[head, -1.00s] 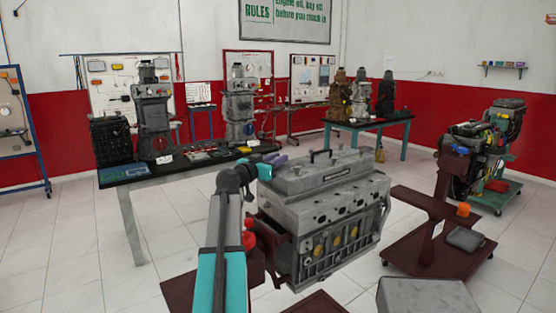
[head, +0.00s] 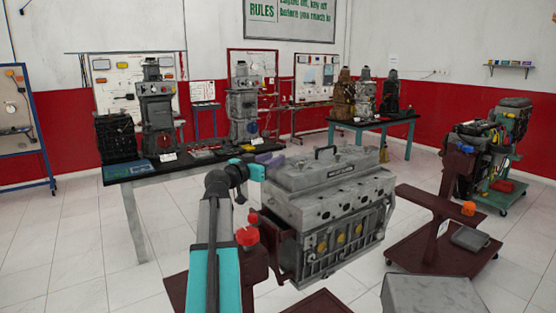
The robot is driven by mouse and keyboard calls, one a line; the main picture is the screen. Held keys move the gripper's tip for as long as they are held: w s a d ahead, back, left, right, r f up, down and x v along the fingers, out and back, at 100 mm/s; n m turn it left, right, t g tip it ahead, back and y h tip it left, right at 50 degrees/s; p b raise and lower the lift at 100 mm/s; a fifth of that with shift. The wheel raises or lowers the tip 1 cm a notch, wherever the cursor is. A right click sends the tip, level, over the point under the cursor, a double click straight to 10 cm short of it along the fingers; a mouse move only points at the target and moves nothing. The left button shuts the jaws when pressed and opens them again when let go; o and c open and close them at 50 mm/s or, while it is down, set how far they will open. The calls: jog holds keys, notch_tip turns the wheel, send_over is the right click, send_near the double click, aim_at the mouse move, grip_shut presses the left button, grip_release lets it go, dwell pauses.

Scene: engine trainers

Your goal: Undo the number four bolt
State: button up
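A grey engine block (head: 345,215) with a cylinder head and a cover on top stands at the middle, on a dark red stand. The cover carries a black handle (head: 326,151). Round yellow plugs (head: 341,238) sit along the block's near side. Bolts are too small to tell apart, and no number four marking can be read. My arm reaches up from the bottom and bends right at its wrist. The end of my arm, around my gripper (head: 275,165), shows teal and purple parts beside the cover's left end. Its fingers cannot be made out, and the cover may hide them.
A dark red trolley (head: 440,262) with an orange item and a grey box stands right of the engine. A grey surface (head: 430,297) lies at the bottom right. A black-topped bench (head: 190,163) with engine models stands behind on the left. Tiled floor is clear at left.

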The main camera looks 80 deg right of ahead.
jog(key=b+v, duration=0.1)
jog(key=v, duration=0.7)
jog(key=w+d+m+g+y+p, duration=0.4)
jog(key=w+m+g+y+p, duration=0.1)
jog(key=g+y, duration=0.1)
jog(key=shift+d+m+g+p, duration=0.35)
jog(key=shift+d+m+g, duration=0.05)
dwell(0.8)
jog(key=shift+w, duration=0.1)
